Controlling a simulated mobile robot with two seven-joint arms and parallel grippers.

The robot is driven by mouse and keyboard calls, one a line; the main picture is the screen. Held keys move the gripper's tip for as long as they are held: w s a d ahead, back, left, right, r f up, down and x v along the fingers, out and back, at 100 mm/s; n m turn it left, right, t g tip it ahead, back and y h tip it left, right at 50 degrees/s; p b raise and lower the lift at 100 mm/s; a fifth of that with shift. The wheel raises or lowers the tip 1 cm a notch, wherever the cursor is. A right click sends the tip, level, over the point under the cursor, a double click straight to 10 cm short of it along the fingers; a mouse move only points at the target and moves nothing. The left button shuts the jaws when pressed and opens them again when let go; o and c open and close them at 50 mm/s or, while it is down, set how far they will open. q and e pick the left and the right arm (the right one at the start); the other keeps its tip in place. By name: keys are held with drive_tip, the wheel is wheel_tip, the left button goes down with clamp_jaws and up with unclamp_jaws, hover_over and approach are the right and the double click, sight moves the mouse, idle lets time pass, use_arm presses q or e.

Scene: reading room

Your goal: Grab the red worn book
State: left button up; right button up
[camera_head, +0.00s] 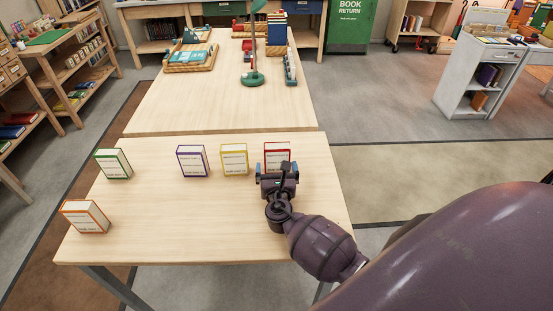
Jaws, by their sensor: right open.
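The red book (277,150) is a white-faced block with a red border, standing upright at the right end of a row on the near wooden table. My right gripper (276,167) is open at the near side of this book, with one finger toward each side of it. The gripper hides the book's lower part, and I cannot tell whether the fingers touch it. My left gripper is not in view.
A yellow book (234,159) stands just left of the red one, then a purple book (192,161) and a green book (113,163). An orange book (85,216) is at the front left. The near table (170,220) is bare at its front middle.

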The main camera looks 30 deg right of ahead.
sight(277, 152)
drive_tip(key=shift+w+d+f, duration=0.1)
drive_tip(key=shift+w+d, duration=0.15)
drive_tip(key=shift+w, duration=0.25)
drive_tip(key=shift+x, duration=0.75)
drive_tip(key=b+x, duration=0.1)
drive_tip(key=x, duration=0.3)
drive_tip(key=shift+s+d+b, duration=0.1)
drive_tip(key=shift+d+b, duration=0.15)
drive_tip(key=shift+b, duration=0.1)
drive_tip(key=shift+d+r, duration=0.1)
drive_tip(key=shift+r, duration=0.2)
drive_tip(key=c, duration=0.8)
